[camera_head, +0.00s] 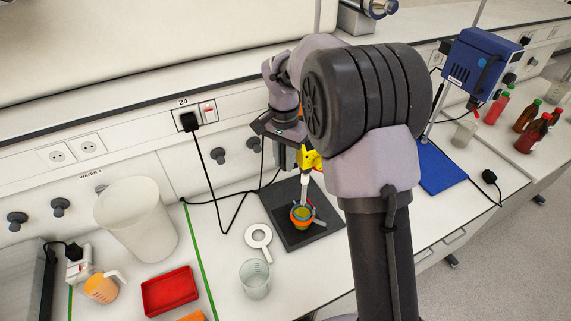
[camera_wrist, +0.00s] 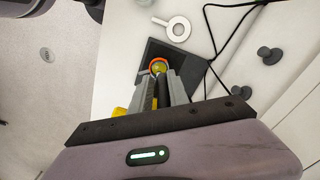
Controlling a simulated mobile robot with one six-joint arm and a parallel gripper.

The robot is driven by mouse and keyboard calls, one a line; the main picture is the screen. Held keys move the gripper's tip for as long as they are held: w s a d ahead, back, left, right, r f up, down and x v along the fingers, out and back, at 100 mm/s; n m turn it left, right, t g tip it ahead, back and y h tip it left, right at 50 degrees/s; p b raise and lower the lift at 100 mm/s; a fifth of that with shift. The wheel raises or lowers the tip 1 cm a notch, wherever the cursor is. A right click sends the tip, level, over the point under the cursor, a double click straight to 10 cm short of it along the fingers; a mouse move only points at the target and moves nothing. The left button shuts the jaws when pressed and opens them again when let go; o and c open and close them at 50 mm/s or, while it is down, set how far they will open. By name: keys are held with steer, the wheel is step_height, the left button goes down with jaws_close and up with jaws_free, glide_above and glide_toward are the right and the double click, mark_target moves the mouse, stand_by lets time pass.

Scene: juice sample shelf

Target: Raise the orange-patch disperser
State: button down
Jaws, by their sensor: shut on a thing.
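The disperser (camera_head: 311,159) shows in the head view as a small yellow-and-orange body with a pale shaft pointing down. The shaft reaches into a small cup with an orange ring (camera_head: 302,216) on a dark base plate (camera_head: 321,235). My gripper (camera_wrist: 160,82) is shut on the disperser, whose dark and yellow parts show between and beside the fingers in the wrist view. The cup shows just past the fingertips there. My arm hides much of the disperser's upper part in the head view. I cannot tell whether the shaft tip touches the cup's contents.
A red tray (camera_head: 170,291), a large white pitcher (camera_head: 136,220) and an orange-filled jug (camera_head: 102,288) are farther left. A blue device (camera_head: 480,62) and bottles stand right. Black cables run behind.

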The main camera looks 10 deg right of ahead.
steer(key=shift+w+r+p, duration=0.15)
steer(key=shift+r+p, duration=1.7)
steer(key=shift+r, duration=1.55)
steer(key=shift+a+r, duration=0.1)
steer(key=c, duration=1.4)
jaws_free()
steer(key=shift+c, duration=0.2)
steer(key=shift+w+a+f, duration=0.1)
steer(key=shift+w+f, duration=0.05)
steer(key=shift+f, duration=0.05)
step_height(320, 180, up, 17)
steer(key=p, duration=0.2)
steer(key=shift+r, duration=0.2)
